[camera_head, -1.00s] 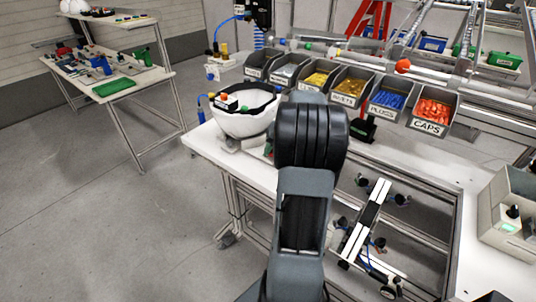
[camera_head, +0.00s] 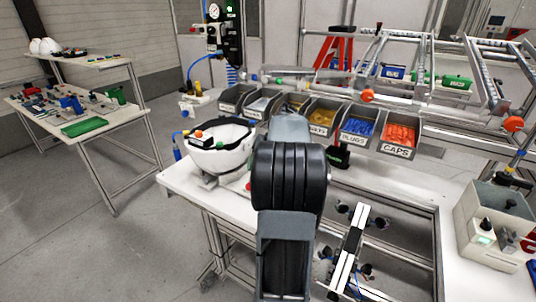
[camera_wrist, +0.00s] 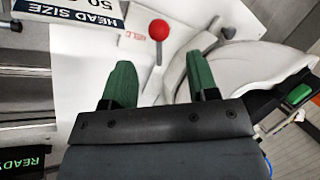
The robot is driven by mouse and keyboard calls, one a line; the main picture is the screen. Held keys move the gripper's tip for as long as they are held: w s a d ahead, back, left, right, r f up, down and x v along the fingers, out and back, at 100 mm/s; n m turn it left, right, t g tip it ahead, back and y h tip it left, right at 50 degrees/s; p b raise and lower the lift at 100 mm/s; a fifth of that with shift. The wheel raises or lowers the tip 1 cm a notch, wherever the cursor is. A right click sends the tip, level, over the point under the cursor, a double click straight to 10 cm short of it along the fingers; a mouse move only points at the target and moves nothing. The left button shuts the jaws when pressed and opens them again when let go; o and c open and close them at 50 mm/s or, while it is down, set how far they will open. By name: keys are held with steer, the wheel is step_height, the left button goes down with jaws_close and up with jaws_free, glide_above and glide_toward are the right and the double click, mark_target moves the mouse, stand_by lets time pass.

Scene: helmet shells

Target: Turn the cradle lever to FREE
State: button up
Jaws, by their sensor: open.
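In the wrist view a lever with a red ball knob (camera_wrist: 159,29) stands on a white plate, with a red label reading HELD beside it. My gripper (camera_wrist: 159,62) has two green fingers, spread apart with nothing between them. The red knob lies just beyond the fingertips, between their lines. A white helmet shell (camera_wrist: 245,75) is to the right of the fingers. In the head view the white shell (camera_head: 220,158) sits on its cradle at the bench's left end. My arm hides the gripper there. I cannot read a FREE mark.
A HEAD SIZE sign (camera_wrist: 70,12) is at the wrist view's top left. Part bins, including the CAPS bin (camera_head: 398,138), line the back of the bench. A grey box unit (camera_head: 490,230) stands at the right. A side table (camera_head: 85,115) is at the left.

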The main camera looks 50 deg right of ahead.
steer(key=v, duration=0.6)
steer(key=shift+s, duration=0.1)
steer(key=shift+c, duration=0.3)
